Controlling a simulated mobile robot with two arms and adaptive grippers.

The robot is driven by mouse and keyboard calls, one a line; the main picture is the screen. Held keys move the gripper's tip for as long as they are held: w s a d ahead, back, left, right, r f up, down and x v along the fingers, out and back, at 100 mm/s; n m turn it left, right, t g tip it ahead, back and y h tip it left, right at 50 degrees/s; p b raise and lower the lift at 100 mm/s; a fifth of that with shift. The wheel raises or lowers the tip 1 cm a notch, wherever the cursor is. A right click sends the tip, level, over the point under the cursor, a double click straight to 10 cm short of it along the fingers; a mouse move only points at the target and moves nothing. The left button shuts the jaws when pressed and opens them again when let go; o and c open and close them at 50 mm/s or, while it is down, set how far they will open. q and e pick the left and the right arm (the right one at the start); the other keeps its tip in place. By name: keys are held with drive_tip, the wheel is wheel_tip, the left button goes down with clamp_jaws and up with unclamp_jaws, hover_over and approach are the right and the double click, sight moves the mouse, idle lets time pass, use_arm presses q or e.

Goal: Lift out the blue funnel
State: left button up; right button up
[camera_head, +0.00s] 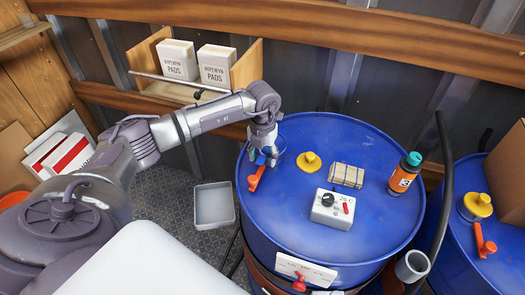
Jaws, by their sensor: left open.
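The gripper hides much of the funnel, and the funnel's lower part is out of sight. I cannot tell whether the fingers touch it. My right gripper is not in view.
An orange lever (257,178), yellow cap (309,162), tied bundle (346,175), white control box (332,208) and orange bottle (404,174) are on the drum. A second blue drum (460,255) stands right. A grey bin (214,205) is on the floor.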

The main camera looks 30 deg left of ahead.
use_arm(q)
drive_tip(key=shift+s+r, duration=0.1)
clamp_jaws()
drive_tip(key=shift+r+p, duration=0.6)
drive_tip(key=shift+r, duration=0.15)
drive_tip(key=shift+r+p, duration=0.4)
drive_tip(key=shift+r, duration=0.25)
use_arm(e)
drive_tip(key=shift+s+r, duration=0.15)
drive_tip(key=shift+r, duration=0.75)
